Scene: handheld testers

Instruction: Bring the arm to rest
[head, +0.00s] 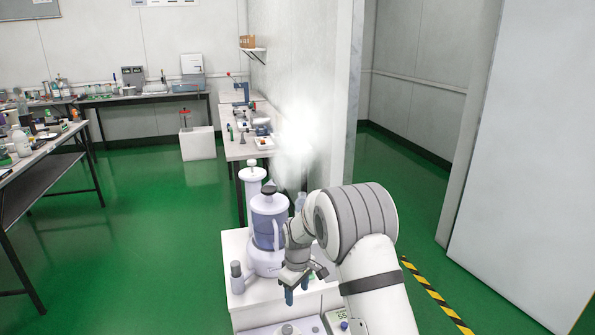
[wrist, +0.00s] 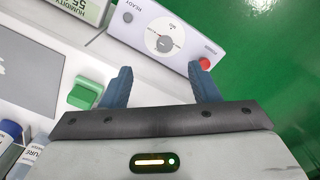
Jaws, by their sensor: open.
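My gripper (head: 297,293) hangs at the end of my arm over the white bench in the head view. In the wrist view its two blue fingers (wrist: 160,88) stand well apart, with nothing between them. My white arm with grey bands bends over the right side of the bench. Past the fingers, a white control box (wrist: 170,35) with a dial, a red button and the word READY shows in the wrist view. I cannot tell how far the fingertips are above the bench.
The white bench (head: 240,304) bears a blue-and-white jug-shaped device (head: 268,222), a grey-capped bottle (head: 237,277) and a humidity meter (wrist: 84,10). A green block (wrist: 84,92) lies near the left finger. Green floor (head: 150,240) is free to the left; a wall stands behind.

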